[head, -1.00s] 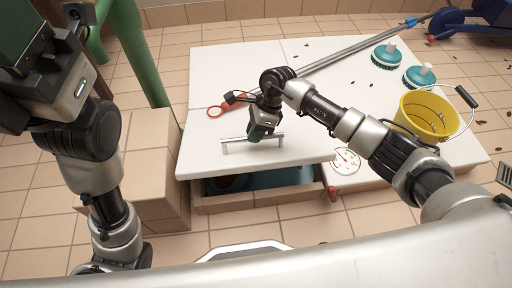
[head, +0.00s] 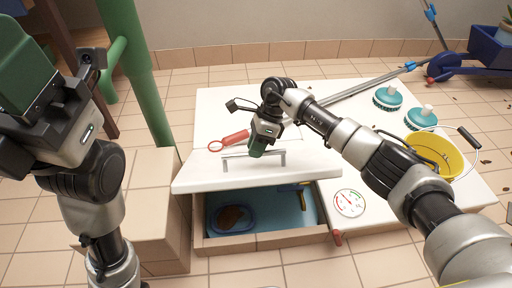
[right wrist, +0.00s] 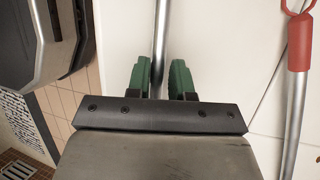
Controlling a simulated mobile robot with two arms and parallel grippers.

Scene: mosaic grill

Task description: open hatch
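The white hatch lid (head: 205,177) is tilted up, its front edge raised above a tiled box. It carries a metal bar handle (head: 233,155). My right gripper (head: 258,150) is at this handle. In the right wrist view its green fingers (right wrist: 162,80) stand on either side of the bar (right wrist: 160,25) and appear shut on it. Under the lid the opening (head: 262,208) shows a blue interior with a blue tray and a yellow-handled item; its back is hidden by the lid. My left gripper (head: 30,65) is at the upper left, away from the hatch; its fingertips are not clear.
A yellow bucket (head: 432,153) and two teal brushes (head: 388,97) stand on the white top at right. A long pole (head: 350,93) lies across behind my right arm. A gauge (head: 349,203) sits right of the opening. A green pipe (head: 135,70) stands at left.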

